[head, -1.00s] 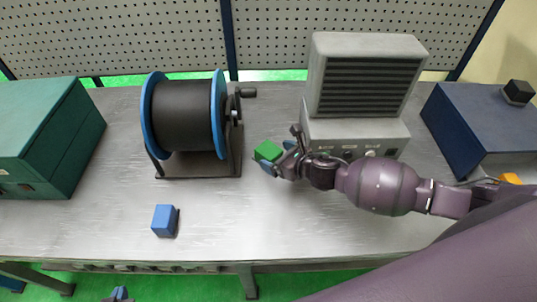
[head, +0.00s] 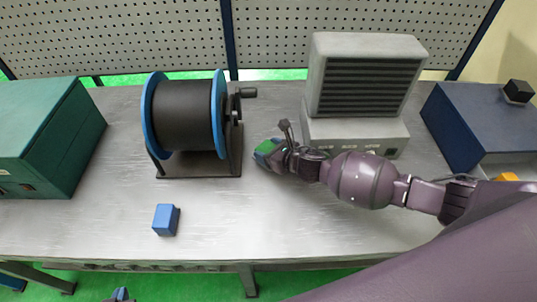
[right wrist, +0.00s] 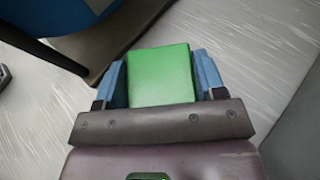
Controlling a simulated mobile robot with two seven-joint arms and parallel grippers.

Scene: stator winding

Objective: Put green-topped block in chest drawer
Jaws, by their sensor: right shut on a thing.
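The green-topped block (head: 265,147) is on the table between the cable spool and the grey device. In the right wrist view its green top (right wrist: 160,76) sits between the two blue fingers. My right gripper (head: 268,153) is shut on it, with a finger on each side. A dark blue chest (head: 470,120) stands at the right. A pale surface at its front (head: 505,165) may be an open drawer, with a yellow-orange thing (head: 507,177) there; my arm partly hides this area. Only a small tip of my left gripper (head: 121,294) shows at the bottom edge.
A black cable spool with blue flanges (head: 183,115) stands left of my right gripper. The grey device (head: 362,90) is behind my right arm. A blue block (head: 165,219) lies front left. A green chest (head: 45,135) is at far left. A black block (head: 517,92) sits on the blue chest.

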